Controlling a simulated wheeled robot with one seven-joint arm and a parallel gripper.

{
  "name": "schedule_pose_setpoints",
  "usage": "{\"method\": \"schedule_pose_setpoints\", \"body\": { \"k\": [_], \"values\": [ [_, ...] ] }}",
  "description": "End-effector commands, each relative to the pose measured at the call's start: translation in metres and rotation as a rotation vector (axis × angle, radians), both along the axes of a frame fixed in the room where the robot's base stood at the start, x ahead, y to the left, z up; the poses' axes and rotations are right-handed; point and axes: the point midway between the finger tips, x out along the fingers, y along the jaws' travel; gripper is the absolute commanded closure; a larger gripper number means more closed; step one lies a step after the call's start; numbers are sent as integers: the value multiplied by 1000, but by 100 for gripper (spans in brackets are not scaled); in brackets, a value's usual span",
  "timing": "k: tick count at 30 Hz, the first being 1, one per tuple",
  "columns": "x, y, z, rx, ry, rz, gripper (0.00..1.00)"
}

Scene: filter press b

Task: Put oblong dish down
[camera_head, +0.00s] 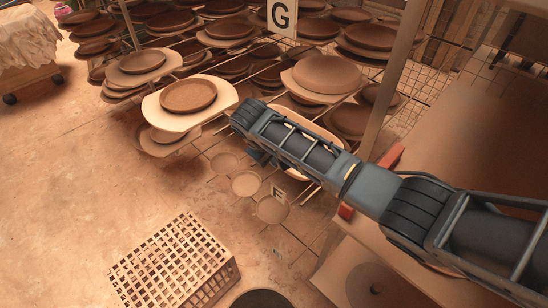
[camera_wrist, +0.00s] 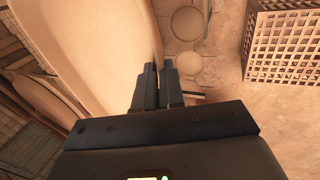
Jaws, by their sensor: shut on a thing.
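The oblong dish is a long, pale clay-coloured piece. In the wrist view the oblong dish (camera_wrist: 112,45) fills the upper left, and its right edge runs down between my fingers. My gripper (camera_wrist: 163,70) is shut on that edge. In the head view my arm lies across the oblong dish (camera_head: 324,171) and hides most of it, at the front of the wire rack. Whether the dish rests on a shelf or hangs free I cannot tell.
A wire rack of several round brown plates on boards (camera_head: 188,95) stands behind, under a G sign (camera_head: 282,16). A latticed crate (camera_head: 172,265) stands on the floor at lower left. Round discs (camera_head: 245,184) lie near the rack's foot. The floor at left is clear.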

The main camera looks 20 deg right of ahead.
Motion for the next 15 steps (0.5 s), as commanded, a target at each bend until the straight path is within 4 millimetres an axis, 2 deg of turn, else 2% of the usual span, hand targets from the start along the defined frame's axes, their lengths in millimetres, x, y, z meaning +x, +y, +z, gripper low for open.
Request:
{"method": "schedule_pose_setpoints", "body": {
  "k": [7,8,15],
  "values": [
    [1,0,-2,-2,-4,1,100],
    [0,0,-3,0,0,1,89],
    [0,0,-3,0,0,1,66]
  ]
}}
